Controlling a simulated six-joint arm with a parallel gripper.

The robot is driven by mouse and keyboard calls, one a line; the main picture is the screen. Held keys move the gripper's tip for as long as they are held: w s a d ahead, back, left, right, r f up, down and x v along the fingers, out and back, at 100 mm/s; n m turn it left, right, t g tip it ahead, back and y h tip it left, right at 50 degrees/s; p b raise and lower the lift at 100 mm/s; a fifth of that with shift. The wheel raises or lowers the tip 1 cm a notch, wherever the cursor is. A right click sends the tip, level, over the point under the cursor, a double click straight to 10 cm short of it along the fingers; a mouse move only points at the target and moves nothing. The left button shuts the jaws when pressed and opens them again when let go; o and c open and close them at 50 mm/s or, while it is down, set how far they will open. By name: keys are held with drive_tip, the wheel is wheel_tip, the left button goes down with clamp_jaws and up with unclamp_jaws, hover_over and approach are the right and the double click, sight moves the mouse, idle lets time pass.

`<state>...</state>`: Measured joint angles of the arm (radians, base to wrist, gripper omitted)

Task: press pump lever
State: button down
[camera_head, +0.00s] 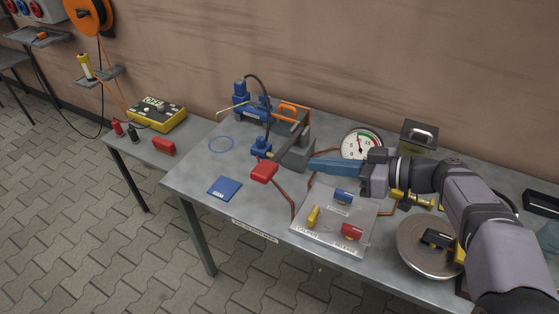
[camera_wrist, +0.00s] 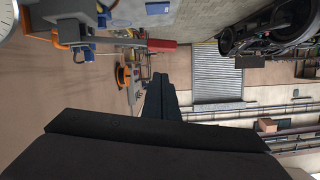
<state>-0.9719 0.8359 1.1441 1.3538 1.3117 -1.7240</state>
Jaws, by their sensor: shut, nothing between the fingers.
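The pump lever (camera_head: 292,154) is a grey bar on the blue and grey hand pump (camera_head: 262,108). It ends in a red grip (camera_head: 264,171) near the middle of the bench. In the wrist view, the red grip (camera_wrist: 161,45) lies just beyond the fingertips, at the top. My gripper (camera_head: 312,164) is shut and empty, its blue fingers pointing left. In the head view, its tips appear just right of the lever and its grip, seemingly apart from them. In the wrist view, my gripper (camera_wrist: 159,78) shows as dark closed fingers.
A grey panel (camera_head: 305,232) with yellow, blue and red handles lies in front of my gripper. A pressure gauge (camera_head: 361,143) stands behind it. Reddish hoses run across the bench (camera_head: 200,170). A blue plate (camera_head: 224,187) lies left; the bench front there is clear.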

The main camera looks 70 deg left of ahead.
drive_tip(key=shift+s+a+r+n+g, duration=0.15)
drive_tip(key=shift+s+a+r+n, duration=0.05)
drive_tip(key=shift+s+a+r, duration=0.2)
drive_tip(key=shift+s+a+r+n+g, duration=0.15)
drive_tip(key=shift+s+a+r+n, duration=0.1)
drive_tip(key=shift+r, duration=0.25)
drive_tip(key=s+a+f+p, duration=0.5)
drive_tip(key=s+a+f, duration=0.1)
drive_tip(key=s, duration=0.1)
drive_tip(key=shift+s+f, duration=0.25)
idle(0.3)
